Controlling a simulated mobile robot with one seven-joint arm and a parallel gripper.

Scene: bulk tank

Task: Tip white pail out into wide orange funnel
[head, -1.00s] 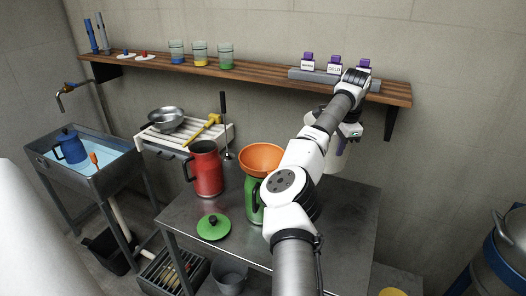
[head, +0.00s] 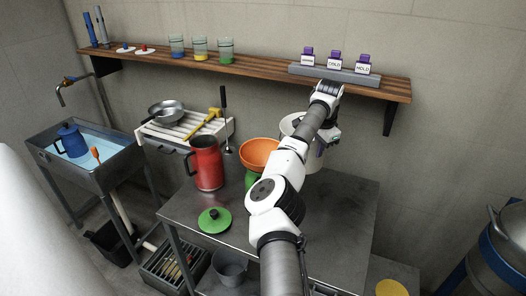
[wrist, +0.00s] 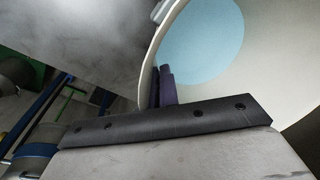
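The white pail (head: 289,123) is up beside the shelf front, partly hidden behind my arm. In the wrist view the pail (wrist: 272,72) fills the upper right, with pale blue liquid (wrist: 202,42) inside. My gripper (head: 325,140) is at the pail's near side; in the wrist view its dark fingers (wrist: 164,88) are at the rim and appear closed on it. The wide orange funnel (head: 257,153) sits on top of a green can (head: 250,180) on the metal table, left of the pail and lower. My arm hides part of the can.
A red jug (head: 208,163) stands left of the funnel, and a green lid (head: 214,220) lies at the table's front left. The wooden shelf (head: 270,74) with labelled purple-topped items (head: 335,60) runs behind the pail. The table's right side (head: 345,215) is clear.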

